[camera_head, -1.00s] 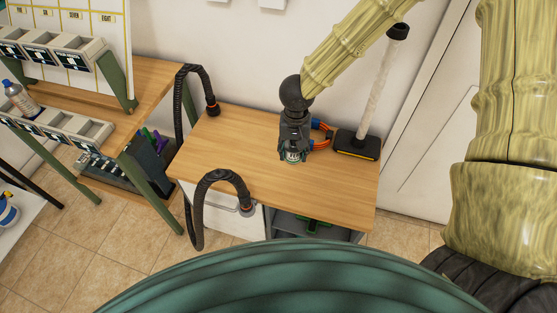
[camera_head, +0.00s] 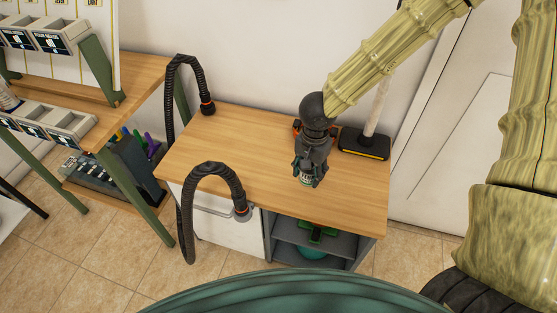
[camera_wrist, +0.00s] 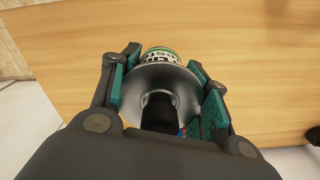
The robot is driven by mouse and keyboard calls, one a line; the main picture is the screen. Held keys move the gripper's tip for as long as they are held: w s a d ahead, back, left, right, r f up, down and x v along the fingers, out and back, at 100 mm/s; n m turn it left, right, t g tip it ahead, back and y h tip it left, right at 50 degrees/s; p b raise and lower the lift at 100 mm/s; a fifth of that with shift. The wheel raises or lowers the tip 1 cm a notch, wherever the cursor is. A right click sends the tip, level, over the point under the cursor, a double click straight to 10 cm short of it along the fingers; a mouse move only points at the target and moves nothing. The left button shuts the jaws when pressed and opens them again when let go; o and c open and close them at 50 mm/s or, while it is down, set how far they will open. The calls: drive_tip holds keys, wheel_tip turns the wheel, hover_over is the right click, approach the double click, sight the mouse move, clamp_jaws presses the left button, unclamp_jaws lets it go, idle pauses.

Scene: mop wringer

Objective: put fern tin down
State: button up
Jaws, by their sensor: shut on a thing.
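The fern tin (camera_wrist: 160,70) is a silver can with a green and white lettered label, held between my gripper's green-padded fingers in the wrist view. In the head view only a small part of the tin (camera_head: 305,180) shows below my gripper (camera_head: 309,172), over the right half of the wooden worktop (camera_head: 250,165). My gripper (camera_wrist: 165,85) is shut on the tin and points down. I cannot tell whether the tin touches the wood.
A black broom head (camera_head: 364,144) with a pale handle stands behind and right of my gripper. Two black hoses (camera_head: 187,85) (camera_head: 215,180) arch at the worktop's left side and front. The worktop's middle is clear. Shelves (camera_head: 305,248) lie below.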

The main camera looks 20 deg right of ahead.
drive_tip(key=shift+s+d+f+m+b, duration=0.15)
drive_tip(key=shift+f+m+b, duration=0.15)
drive_tip(key=shift+f+b, duration=0.15)
hover_over(276, 160)
drive_tip(key=shift+s+f, duration=0.1)
drive_tip(key=shift+f, duration=0.65)
drive_tip(key=shift+f+b, duration=0.45)
drive_tip(key=shift+f, duration=1.35)
drive_tip(key=o, duration=1.3)
drive_tip(key=shift+f, duration=0.1)
